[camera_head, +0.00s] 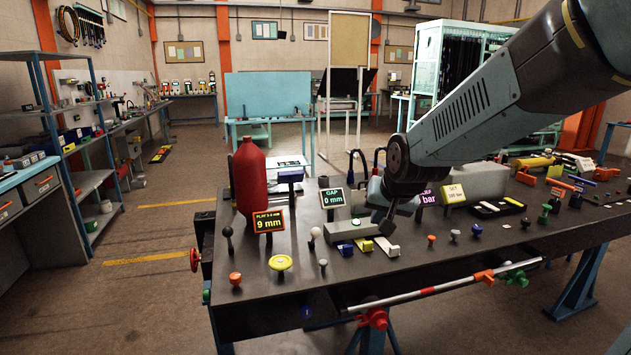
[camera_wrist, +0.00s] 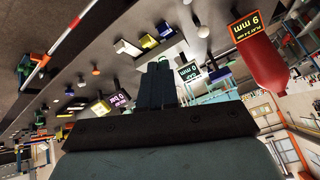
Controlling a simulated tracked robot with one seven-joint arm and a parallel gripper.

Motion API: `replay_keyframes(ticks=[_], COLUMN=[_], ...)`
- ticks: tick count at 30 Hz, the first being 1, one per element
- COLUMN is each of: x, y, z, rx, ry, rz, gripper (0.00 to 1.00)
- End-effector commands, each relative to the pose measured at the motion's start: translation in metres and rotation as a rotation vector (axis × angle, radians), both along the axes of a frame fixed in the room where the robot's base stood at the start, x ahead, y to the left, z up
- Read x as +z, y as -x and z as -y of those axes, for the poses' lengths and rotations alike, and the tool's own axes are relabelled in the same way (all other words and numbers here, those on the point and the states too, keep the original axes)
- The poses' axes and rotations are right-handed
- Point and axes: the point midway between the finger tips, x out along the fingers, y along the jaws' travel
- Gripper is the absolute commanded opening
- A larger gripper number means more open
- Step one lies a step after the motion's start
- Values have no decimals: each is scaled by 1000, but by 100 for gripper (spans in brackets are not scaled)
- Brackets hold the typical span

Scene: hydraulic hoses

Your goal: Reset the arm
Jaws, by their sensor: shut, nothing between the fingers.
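My arm reaches in from the upper right of the head view and bends down over the dark workbench (camera_head: 300,275). My gripper (camera_head: 387,226) points down above the bench, near a row of small blocks. In the wrist view my gripper (camera_wrist: 157,82) shows its two fingers pressed together, with nothing between them. A white block (camera_head: 387,247) and a grey block (camera_head: 347,229) lie close to the fingertips in the head view. I cannot tell the exact gap between fingertips and bench.
A red bottle (camera_head: 249,178) stands at the bench's left, behind a "9 mm" display (camera_head: 269,220). A "0 mm" display (camera_head: 332,198) stands left of my gripper. Several knobs line the front. A red-and-white rod (camera_head: 440,287) runs along the front edge. Open floor lies left.

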Motion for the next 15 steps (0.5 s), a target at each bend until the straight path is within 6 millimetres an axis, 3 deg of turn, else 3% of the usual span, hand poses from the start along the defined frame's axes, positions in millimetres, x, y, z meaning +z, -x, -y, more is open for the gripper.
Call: replay_keyframes(ticks=[6,15], x=[29,51], y=[57,142], z=[33,72], rx=[28,67], ry=[78,162], rz=[-27,-83], gripper=[0,0])
